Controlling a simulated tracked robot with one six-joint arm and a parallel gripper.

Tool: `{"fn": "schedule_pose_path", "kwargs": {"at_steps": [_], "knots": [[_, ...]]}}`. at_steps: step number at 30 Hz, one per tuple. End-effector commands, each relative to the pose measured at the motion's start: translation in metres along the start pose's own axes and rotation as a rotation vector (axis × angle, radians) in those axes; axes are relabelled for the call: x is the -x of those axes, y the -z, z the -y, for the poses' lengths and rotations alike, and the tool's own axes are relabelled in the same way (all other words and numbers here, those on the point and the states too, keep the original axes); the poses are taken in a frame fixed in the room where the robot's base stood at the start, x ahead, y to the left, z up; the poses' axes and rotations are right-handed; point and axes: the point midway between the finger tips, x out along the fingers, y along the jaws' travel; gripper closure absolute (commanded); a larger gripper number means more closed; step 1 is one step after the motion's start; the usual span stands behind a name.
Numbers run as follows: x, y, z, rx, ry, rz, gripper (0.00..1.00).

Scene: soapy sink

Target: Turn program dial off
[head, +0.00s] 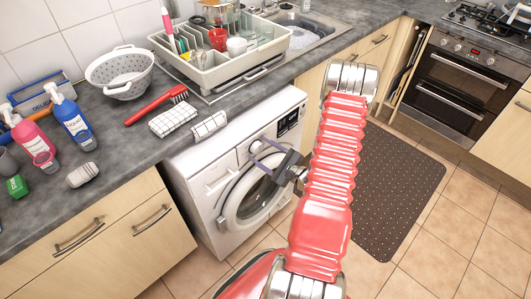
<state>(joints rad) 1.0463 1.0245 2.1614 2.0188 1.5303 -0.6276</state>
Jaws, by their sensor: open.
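A white washing machine (208,184) stands under the worktop, with its round door (246,198) shut. Its control panel runs along the top front, with a dark display (288,122) at the right. The program dial (255,147) appears as a small round knob on the panel, partly hidden by my gripper. My gripper (257,149) is open in front of the panel, its two thin fingers reaching toward the dial, one on each side of it in this view. I cannot tell whether they touch the dial. The dial's setting is too small to read.
A checked cloth (209,126) hangs over the worktop edge above the machine. A dark mat (392,190) lies on the tiled floor at the right.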

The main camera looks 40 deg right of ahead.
Motion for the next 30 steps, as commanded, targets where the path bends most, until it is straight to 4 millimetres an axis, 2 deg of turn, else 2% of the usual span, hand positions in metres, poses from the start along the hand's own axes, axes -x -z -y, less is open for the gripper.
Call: {"fn": "schedule_pose_path", "kwargs": {"at_steps": [8,30], "knots": [[0.015,0.001,0.001,0.0,0.003,-0.002,0.41],[0.105,0.001,0.0,-0.001,0.002,-0.002,0.41]]}}
